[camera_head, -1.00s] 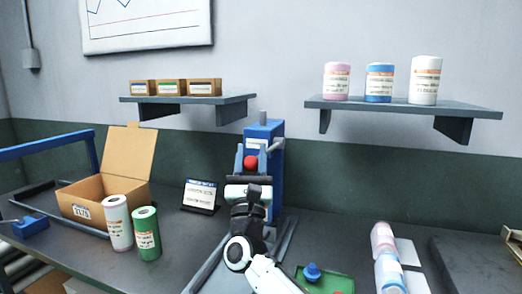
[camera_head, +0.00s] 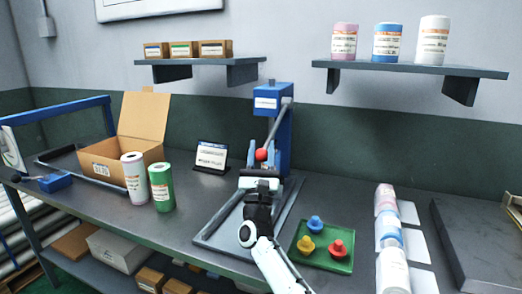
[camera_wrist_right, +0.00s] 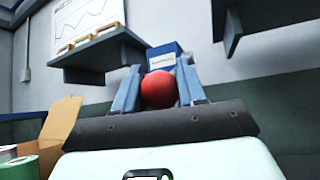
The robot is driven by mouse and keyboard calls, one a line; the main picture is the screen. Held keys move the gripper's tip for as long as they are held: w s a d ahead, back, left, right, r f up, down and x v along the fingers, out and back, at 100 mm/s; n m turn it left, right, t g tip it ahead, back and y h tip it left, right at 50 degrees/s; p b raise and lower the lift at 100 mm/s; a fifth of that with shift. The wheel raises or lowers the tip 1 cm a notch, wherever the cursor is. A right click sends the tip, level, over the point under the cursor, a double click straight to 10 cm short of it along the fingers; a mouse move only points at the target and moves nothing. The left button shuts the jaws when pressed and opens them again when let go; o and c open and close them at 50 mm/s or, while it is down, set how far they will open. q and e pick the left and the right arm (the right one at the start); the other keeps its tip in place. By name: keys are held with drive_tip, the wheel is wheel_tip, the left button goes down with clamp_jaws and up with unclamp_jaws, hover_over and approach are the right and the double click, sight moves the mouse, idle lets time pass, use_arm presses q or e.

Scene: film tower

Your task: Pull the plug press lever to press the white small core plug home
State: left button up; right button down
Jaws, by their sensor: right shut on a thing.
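The blue plug press (camera_head: 266,103) stands at the back middle of the bench. Its grey lever (camera_head: 277,124) slants down toward me and ends in a red ball knob (camera_head: 262,154). My right gripper (camera_head: 261,160) is shut on this knob. In the right wrist view the knob (camera_wrist_right: 159,90) sits between the two blue fingers of the gripper (camera_wrist_right: 158,98). The white small core plug cannot be made out, and my gripper and wrist hide the lower front of the press. My left gripper is not in view.
A green tray (camera_head: 318,263) holds blue, yellow and red plugs to the right of my arm. A white roll (camera_head: 134,180), a green roll (camera_head: 161,188) and an open carton (camera_head: 108,165) stand at left. A small sign (camera_head: 211,157) stands left of the press.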

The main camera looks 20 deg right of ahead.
drive_tip(key=shift+w+f, duration=0.2)
drive_tip(key=shift+f, duration=0.2)
drive_tip(key=shift+a, duration=0.1)
